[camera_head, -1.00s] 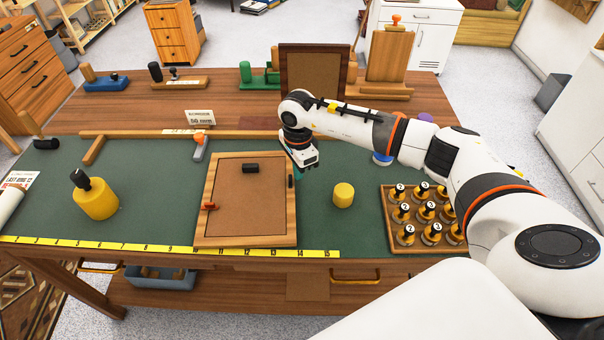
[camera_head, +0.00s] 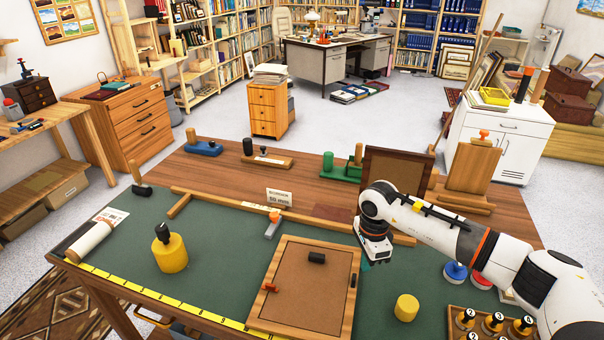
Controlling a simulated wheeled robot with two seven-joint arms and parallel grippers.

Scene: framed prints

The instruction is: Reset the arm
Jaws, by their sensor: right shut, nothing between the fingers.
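My right arm comes in from the right, and my right gripper (camera_head: 377,257) hangs above the green mat, just right of the framed print (camera_head: 312,290). Its fingers point down and are shut with nothing between them; the tips are small and partly hidden. The framed print lies flat, back up, with a wooden rim. A black block (camera_head: 316,257) and a small red turn piece (camera_head: 270,287) are on its brown back. My left gripper is out of view.
A yellow cylinder (camera_head: 406,307) and a tray of numbered knobs (camera_head: 487,322) stand at the front right. A larger yellow piece with a black knob (camera_head: 170,250) stands at the left. An upright frame (camera_head: 398,170) stands behind my right wrist.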

